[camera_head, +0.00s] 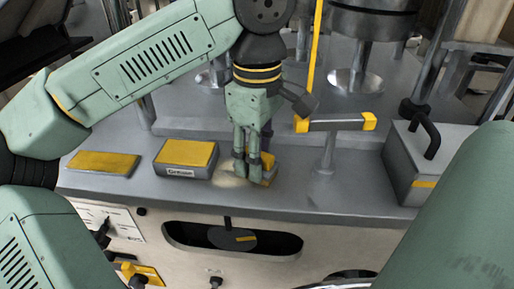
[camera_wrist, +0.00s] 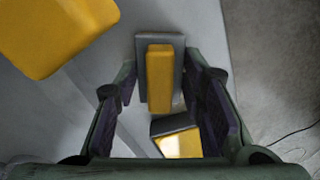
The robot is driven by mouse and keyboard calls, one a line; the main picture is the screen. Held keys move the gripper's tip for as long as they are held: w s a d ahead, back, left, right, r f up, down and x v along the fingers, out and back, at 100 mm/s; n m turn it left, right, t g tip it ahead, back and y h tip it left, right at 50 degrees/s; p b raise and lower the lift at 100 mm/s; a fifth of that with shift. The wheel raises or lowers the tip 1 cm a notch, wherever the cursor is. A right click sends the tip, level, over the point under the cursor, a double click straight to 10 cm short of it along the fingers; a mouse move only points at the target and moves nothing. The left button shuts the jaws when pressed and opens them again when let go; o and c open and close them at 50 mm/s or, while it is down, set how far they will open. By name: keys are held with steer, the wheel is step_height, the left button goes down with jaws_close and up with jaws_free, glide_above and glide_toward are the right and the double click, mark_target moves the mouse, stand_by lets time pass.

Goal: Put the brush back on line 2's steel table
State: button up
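A grey block with a narrow yellow top piece, which appears to be the brush (camera_head: 268,168), sits on the grey steel table (camera_head: 300,207) near its front edge. It also shows in the wrist view (camera_wrist: 160,80), where its yellow part lies lengthwise between the two fingers. My gripper (camera_head: 245,175) points down at the left end of this block, low over the table. In the wrist view my gripper (camera_wrist: 163,75) has its fingers apart on either side of the block. Firm contact is not visible. The fingers hide part of the block in the head view.
A labelled grey block with a yellow top (camera_head: 187,153) and a flat yellow pad (camera_head: 103,163) lie left. A pale patch (camera_head: 228,178) marks the table beside my fingers. A yellow-ended bar on a post (camera_head: 336,124) stands close right. A grey handled box (camera_head: 425,160) is farther right.

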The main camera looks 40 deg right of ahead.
steer(key=o, duration=0.5)
steer(key=shift+c, duration=0.2)
steer(key=shift+r, duration=0.1)
step_height(320, 180, up, 12)
steer(key=p, duration=0.1)
steer(key=shift+r, duration=0.1)
